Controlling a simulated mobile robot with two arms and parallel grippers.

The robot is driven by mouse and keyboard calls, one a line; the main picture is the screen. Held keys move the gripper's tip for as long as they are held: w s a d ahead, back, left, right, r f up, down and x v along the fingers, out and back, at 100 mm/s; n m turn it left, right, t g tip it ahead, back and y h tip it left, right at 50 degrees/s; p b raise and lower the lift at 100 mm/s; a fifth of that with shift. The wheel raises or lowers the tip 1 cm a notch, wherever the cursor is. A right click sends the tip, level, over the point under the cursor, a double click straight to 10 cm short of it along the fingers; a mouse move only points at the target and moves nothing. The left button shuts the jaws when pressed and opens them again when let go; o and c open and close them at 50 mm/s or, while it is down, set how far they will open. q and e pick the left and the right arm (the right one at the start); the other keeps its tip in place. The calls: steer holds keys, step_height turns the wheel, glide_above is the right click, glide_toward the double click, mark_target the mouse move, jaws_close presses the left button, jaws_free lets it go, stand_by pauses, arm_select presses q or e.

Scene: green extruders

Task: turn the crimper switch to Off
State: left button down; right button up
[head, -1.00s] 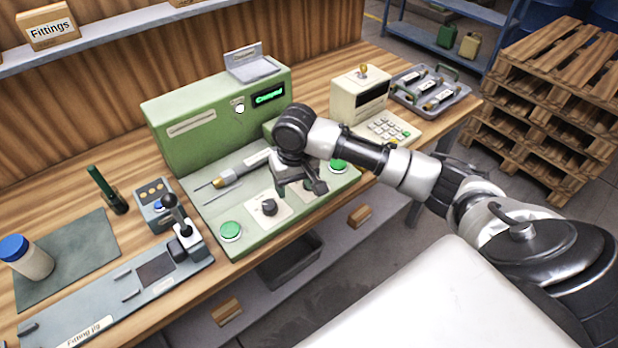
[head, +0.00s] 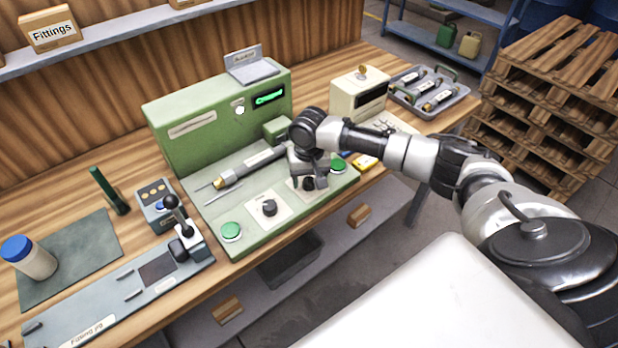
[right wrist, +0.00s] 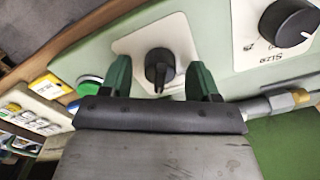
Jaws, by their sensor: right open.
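The green crimper (head: 218,122) stands on the bench with a lit green display. On its sloping base, a black switch knob (head: 308,184) on a white plate sits near the right green button (head: 338,166). My right gripper (head: 307,180) is above this knob, partly covering its plate. In the right wrist view, the open gripper (right wrist: 160,78) has its green fingertips on either side of the knob (right wrist: 159,66), with gaps between. The knob's pointer faces the gripper; the plate's lettering is not readable. My left gripper is not in view.
A second black knob (head: 269,208), marked Size in the right wrist view (right wrist: 288,22), sits to the left. A green button (head: 231,231) is at the base's left corner. A cream keypad unit (head: 358,95) and a grey tray (head: 430,92) stand to the right.

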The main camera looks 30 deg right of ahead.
steer(key=shift+f, duration=0.4)
steer(key=c, duration=0.9)
